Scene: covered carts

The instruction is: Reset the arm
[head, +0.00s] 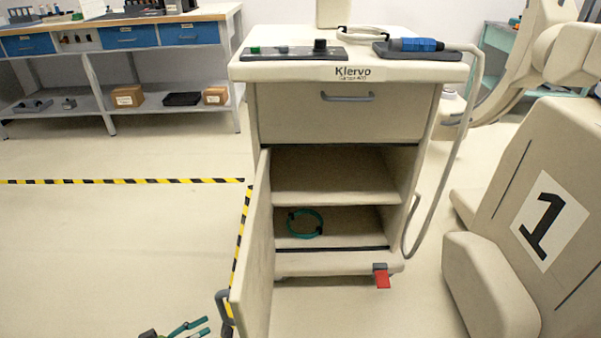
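My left gripper (208,326) just enters at the bottom edge, left of centre. Two teal fingers show with a gap between them, and nothing is seen between them. The rest of it and its arm are cut off by the frame. It is low, to the left of the open cabinet door (257,250) and near the door's handle (223,300); I cannot tell whether it touches either. The beige cart marked Klervo (290,115) stands in the centre with this door swung open. My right gripper is not in view.
A teal ring (305,222) lies on the cart's lower shelf. A red pedal (382,277) sticks out at its base. A hose (455,150) hangs at its right. A bulky beige seat marked 1 (550,220) fills the right.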

